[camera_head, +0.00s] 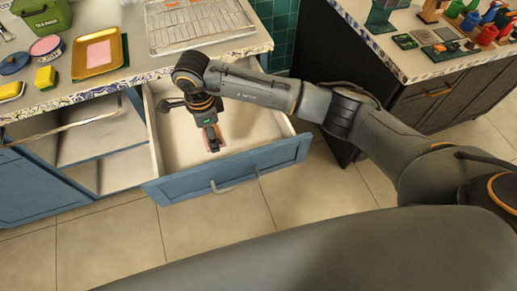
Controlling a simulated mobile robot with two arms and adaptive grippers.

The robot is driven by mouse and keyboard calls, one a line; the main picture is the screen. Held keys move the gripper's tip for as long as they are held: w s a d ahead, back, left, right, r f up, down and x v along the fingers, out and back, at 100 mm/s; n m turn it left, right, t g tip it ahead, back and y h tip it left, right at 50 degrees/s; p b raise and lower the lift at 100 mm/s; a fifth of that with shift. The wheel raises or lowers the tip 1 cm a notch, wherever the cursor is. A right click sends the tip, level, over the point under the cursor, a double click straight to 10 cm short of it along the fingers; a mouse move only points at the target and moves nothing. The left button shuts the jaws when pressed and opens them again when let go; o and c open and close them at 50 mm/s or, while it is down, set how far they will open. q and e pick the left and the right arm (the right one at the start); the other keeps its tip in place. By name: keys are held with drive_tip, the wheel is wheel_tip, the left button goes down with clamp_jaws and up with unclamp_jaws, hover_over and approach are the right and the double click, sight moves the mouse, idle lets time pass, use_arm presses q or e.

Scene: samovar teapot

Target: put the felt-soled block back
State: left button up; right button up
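My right arm reaches in from the right, and its gripper (212,145) points down inside an open blue drawer (228,173). A small pinkish-brown piece (222,137) shows right beside and behind the fingers, low in the drawer. It may be the felt-soled block, but it is too small and too covered by the gripper to be sure. I cannot tell whether the fingers hold it or are apart from it. My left gripper is not in view.
A counter above holds a wire rack on a tray (200,22), a gold tray (98,52), a green container (42,14) and yellow sponges (45,77). An open cabinet (100,150) is left of the drawer. A second counter (430,65) at right carries several colourful items. The floor is clear.

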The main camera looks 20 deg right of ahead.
drive_tip(key=shift+w+f+m, duration=0.1)
drive_tip(key=shift+w+m, duration=0.1)
drive_tip(key=shift+m, duration=0.1)
approach(257, 142)
drive_tip(key=s+a+r, duration=0.2)
drive_tip(key=a, duration=0.3)
drive_tip(key=d+f+b, duration=0.1)
drive_tip(key=f, duration=0.1)
drive_tip(key=d+f, duration=0.1)
drive_tip(key=shift+d+f+b, duration=0.35)
drive_tip(key=shift+d+b, duration=0.05)
drive_tip(key=d+f, duration=0.1)
drive_tip(key=d+f+b, duration=0.1)
drive_tip(key=shift+f+b, duration=0.3)
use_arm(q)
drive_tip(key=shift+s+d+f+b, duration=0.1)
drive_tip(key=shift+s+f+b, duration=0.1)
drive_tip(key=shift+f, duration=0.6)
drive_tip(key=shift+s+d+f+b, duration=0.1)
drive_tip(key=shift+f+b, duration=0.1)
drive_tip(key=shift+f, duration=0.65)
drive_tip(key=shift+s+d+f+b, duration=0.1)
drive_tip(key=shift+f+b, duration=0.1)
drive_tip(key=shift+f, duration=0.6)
use_arm(e)
drive_tip(key=shift+a+f, duration=0.2)
drive_tip(key=shift+f, duration=0.95)
